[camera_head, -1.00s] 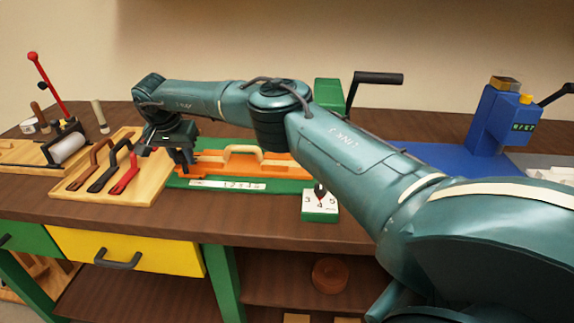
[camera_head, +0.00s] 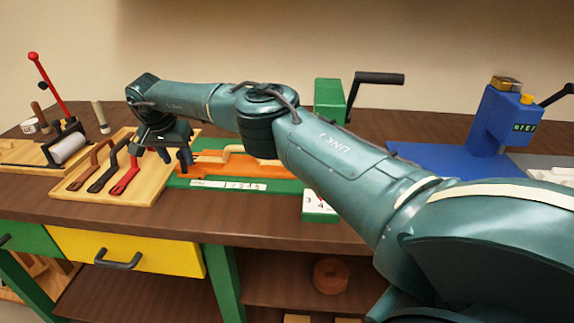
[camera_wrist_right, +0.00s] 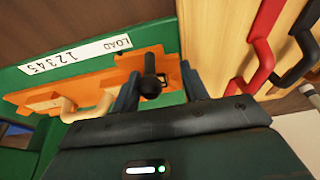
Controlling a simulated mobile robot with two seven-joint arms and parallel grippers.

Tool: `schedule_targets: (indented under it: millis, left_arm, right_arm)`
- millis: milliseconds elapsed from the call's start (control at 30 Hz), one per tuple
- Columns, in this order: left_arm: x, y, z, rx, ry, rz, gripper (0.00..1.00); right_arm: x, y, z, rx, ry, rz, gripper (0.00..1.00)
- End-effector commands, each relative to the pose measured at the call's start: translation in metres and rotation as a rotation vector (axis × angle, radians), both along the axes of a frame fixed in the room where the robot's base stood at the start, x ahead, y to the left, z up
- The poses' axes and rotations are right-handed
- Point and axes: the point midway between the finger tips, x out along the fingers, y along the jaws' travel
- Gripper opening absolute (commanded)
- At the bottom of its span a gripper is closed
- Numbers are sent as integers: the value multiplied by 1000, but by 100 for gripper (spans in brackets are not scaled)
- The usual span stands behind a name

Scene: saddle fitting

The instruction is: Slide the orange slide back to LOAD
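The orange slide (camera_head: 248,170) lies on the green base (camera_head: 180,184) with a white number strip (camera_head: 228,184); my right arm hides part of it. In the right wrist view the slide (camera_wrist_right: 105,83) carries a tan handle (camera_wrist_right: 85,108) and a dark upright post (camera_wrist_right: 151,78) near its end. The word LOAD on the strip (camera_wrist_right: 75,56) is close to that post. My right gripper (camera_head: 176,158) is at the slide's left end. In the right wrist view its blue fingers (camera_wrist_right: 160,88) stand apart on either side of the post, with visible gaps. My left gripper is out of view.
A wooden tray (camera_head: 150,190) with brown, black and red handles lies just left of the slide. A white numbered block (camera_head: 318,205) is partly behind my arm. A green crank device (camera_head: 329,98) stands behind, and a blue press (camera_head: 498,125) at right.

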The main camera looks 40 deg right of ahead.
Motion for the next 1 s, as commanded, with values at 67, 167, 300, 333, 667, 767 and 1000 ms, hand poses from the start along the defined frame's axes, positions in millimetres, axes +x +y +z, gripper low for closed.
schedule_targets:
  millis: [67, 167, 300, 333, 667, 767, 1000]
  left_arm:
    - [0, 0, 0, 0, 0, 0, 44]
    - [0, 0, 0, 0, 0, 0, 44]
    - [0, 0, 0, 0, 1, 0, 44]
    - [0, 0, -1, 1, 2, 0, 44]
    - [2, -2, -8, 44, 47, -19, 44]
    - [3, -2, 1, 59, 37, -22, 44]
    - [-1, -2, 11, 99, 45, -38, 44]
  right_arm:
    - [0, 0, 0, 0, 1, -1, 44]
    - [-1, -1, -1, -1, 2, -3, 44]
    - [-1, -2, -1, -2, 4, -4, 44]
    - [-1, -2, -1, -2, 4, -5, 44]
    - [-3, 0, 15, -4, 5, -3, 44]
    - [-5, 1, 22, -5, 5, -4, 44]
    - [-9, 5, 40, -4, 6, -5, 44]
